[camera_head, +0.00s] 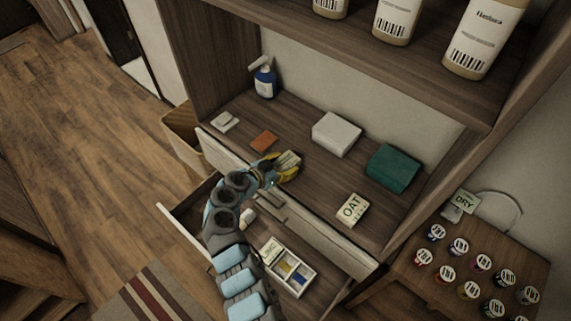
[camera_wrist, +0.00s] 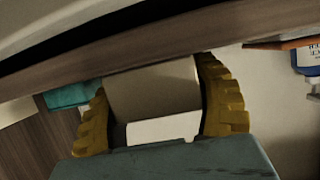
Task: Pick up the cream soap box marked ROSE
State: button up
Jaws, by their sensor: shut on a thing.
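A pale cream-grey box (camera_head: 289,160) is between the yellow fingers of my gripper (camera_head: 284,171), above the wooden counter near its front edge. In the wrist view my gripper (camera_wrist: 165,108) is shut on this box (camera_wrist: 152,86), with one finger on each side. No marking can be read on it, so I cannot tell whether it says ROSE. In the head view, my fingers hide part of it, and I cannot tell whether it touches the counter. A cream box marked OAT (camera_head: 351,209) stands apart to the right.
An orange-brown block (camera_head: 264,141), a white box (camera_head: 337,134), a teal folded cloth (camera_head: 393,168), a small white item (camera_head: 225,121) and a blue pump bottle (camera_head: 265,82) surround my gripper. Below, an open drawer holds a divided tray (camera_head: 302,281). A shelf (camera_head: 400,65) overhangs behind.

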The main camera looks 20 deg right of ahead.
aim_at(285, 162)
dwell(0.3)
jog(key=shift+r, duration=0.65)
notch_tip(285, 162, up, 2)
jog(key=shift+r, duration=0.1)
jog(key=s+a+r+b, duration=0.2)
jog(key=s+r, duration=0.7)
jog(key=s, duration=0.4)
jog(key=shift+s+a+r, duration=0.2)
jog(key=shift+s+a, duration=0.15)
jog(key=shift+s, duration=0.05)
